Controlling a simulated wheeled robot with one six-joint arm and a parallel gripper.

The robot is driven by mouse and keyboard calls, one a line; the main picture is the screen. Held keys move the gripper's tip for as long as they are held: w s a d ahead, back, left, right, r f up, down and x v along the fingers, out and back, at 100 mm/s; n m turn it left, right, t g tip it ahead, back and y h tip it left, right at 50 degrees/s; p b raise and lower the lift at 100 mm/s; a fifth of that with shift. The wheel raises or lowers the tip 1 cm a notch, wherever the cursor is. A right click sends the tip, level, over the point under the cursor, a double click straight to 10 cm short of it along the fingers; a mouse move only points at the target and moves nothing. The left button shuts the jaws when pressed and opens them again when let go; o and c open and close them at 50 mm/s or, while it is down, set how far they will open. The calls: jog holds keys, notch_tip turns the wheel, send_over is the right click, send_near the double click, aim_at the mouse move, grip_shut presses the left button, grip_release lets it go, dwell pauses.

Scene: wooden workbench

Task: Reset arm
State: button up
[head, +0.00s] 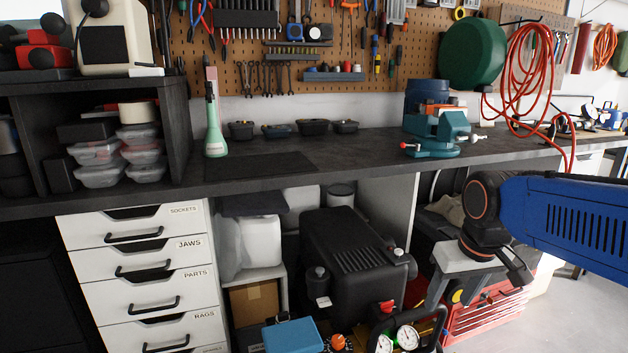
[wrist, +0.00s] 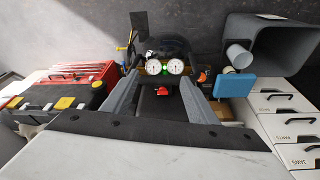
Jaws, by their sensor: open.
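My gripper (head: 468,266) hangs from my blue arm at the right of the head view, in front of the workbench and below the level of its top. In the wrist view my gripper (wrist: 160,88) shows two grey fingers spread apart, with nothing held between them. Beyond the fingers are a black compressor (wrist: 166,48) with two round gauges and a red knob. The compressor (head: 345,250) stands under the bench in the head view, to the left of my gripper.
The dark workbench top (head: 350,152) carries a teal vise (head: 437,130), a green bottle (head: 215,125) and small black trays. White labelled drawers (head: 140,240) stand at the left. A red toolbox (head: 490,312) sits low near my gripper. Clear floor shows at lower right.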

jog(key=s+d+f+m+t, duration=0.1)
jog(key=s+f, duration=0.3)
jog(key=s, duration=0.7)
jog(key=shift+s+d+f+t, duration=0.35)
jog(key=shift+f+t, duration=0.05)
